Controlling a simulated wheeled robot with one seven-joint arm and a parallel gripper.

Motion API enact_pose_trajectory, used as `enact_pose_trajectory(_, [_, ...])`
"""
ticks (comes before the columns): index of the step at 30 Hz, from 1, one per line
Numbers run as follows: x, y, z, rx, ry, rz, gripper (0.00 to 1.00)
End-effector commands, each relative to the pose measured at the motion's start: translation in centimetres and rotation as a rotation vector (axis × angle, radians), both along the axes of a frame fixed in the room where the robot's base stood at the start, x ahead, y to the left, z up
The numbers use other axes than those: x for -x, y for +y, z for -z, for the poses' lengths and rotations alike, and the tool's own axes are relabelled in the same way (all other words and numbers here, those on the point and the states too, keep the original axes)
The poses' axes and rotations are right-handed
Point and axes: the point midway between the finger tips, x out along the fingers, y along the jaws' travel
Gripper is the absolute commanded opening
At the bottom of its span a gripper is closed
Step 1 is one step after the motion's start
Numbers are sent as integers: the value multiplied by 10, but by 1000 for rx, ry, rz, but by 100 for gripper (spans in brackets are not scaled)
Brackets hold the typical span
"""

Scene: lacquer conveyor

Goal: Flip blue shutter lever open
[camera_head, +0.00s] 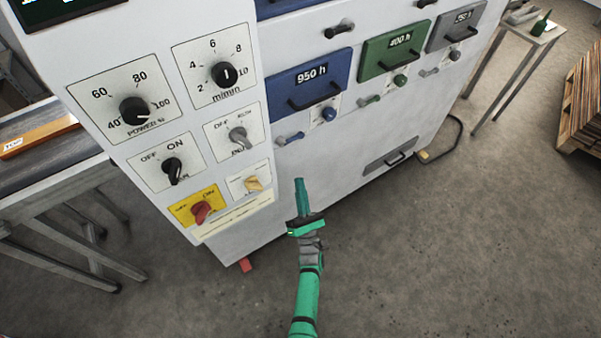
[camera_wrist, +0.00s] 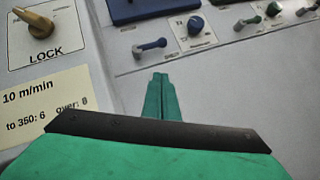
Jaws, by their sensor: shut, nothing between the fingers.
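The blue shutter lever (camera_head: 291,138) is a small blue-grey lever on the white machine front, below the blue 950 h panel (camera_head: 309,80). It lies nearly level, its free end slightly raised to the right. It also shows in the wrist view (camera_wrist: 150,46), just above my fingertips. My gripper (camera_head: 299,184) is green, with its fingers together and empty. In the head view it is below the lever, apart from it. In the wrist view the fingertips (camera_wrist: 160,80) point up toward the lever, with a visible gap.
A round blue knob (camera_head: 329,113) is right of the lever. A green panel (camera_head: 394,50) and grey panel (camera_head: 456,25) have similar levers and knobs. Dials and switches fill the left control panel, including a red switch (camera_head: 201,212) and LOCK knob (camera_wrist: 37,24). Open floor lies right.

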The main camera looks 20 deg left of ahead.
Motion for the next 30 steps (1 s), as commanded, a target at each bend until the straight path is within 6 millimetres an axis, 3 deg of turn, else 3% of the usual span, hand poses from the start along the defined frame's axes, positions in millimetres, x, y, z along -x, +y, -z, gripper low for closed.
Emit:
enact_pose_trajectory(15, [-64,37,-56,-1,-2,-1,0])
enact_pose_trajectory(21, [-73,29,-79,0,-1,1,0])
enact_pose_trajectory(30, [-77,26,-88,0,1,1,0])
